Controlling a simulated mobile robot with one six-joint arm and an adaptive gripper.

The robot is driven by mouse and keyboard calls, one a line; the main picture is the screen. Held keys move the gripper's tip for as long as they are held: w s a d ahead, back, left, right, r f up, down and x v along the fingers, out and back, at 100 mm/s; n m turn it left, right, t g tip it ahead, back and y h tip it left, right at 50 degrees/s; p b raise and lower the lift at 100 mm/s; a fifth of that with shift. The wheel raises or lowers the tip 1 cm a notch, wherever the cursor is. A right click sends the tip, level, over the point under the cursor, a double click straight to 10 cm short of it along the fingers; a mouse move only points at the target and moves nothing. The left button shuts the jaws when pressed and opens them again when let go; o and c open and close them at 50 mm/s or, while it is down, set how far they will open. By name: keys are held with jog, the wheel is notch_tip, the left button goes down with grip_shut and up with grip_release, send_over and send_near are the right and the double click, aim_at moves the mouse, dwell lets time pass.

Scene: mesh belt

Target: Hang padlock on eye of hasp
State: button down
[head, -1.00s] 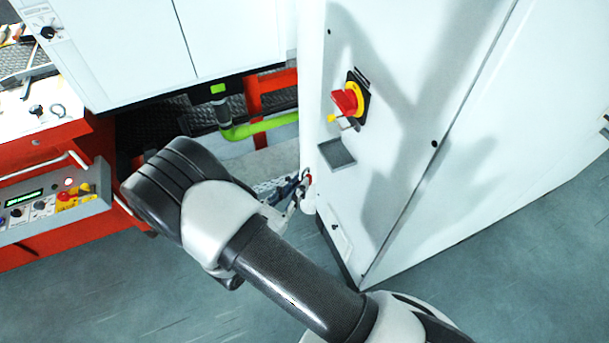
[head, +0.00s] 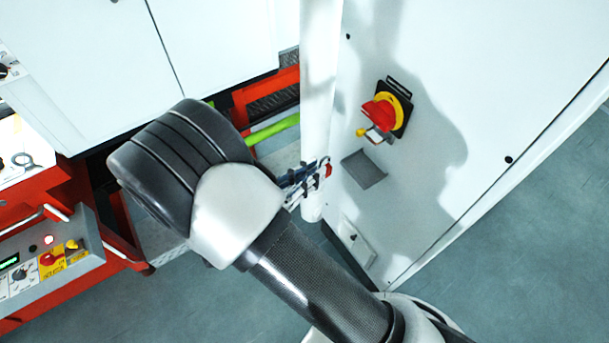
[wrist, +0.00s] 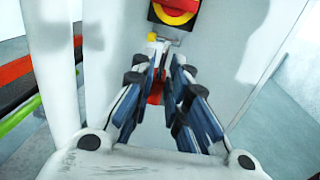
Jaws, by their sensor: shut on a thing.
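The red padlock (head: 329,170) is between the fingertips of my gripper (head: 318,172), left of and below the switch in the head view. In the wrist view my gripper (wrist: 163,82) is shut on the padlock (wrist: 155,92), which is mostly hidden by the fingers. The hasp (head: 374,135) is a small metal piece with a yellow part, under the red and yellow rotary switch (head: 382,108) on the white cabinet. In the wrist view the hasp (wrist: 164,41) is just beyond the fingertips. The eye is too small to make out clearly, and I cannot tell whether the shackle touches it.
A grey ledge (head: 364,169) juts from the cabinet (head: 450,90) below the switch. A white vertical post (head: 318,90) stands close by the gripper. A red workbench with a control panel (head: 45,250) is at left. The floor at lower right is clear.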

jog(key=shift+s+d+x, duration=0.15)
jog(key=shift+s+x, duration=0.05)
jog(key=shift+x, duration=2.15)
jog(key=shift+s+d+x, duration=0.15)
jog(key=shift+x, duration=2.2)
jog(key=shift+s+d+x, duration=0.15)
jog(key=shift+s+x, duration=0.05)
jog(key=shift+x, duration=2.1)
jog(key=shift+f+b, duration=0.85)
jog(key=shift+f, duration=0.05)
jog(key=c, duration=1.5)
grip_release()
send_near(370, 140)
jog(key=s+a, duration=0.1)
jog(key=s+a+f, duration=0.1)
jog(key=a, duration=0.1)
jog(key=s+a, duration=0.1)
jog(key=shift+s+a+f, duration=0.2)
jog(key=shift+s+f, duration=0.15)
jog(key=shift+f, duration=0.05)
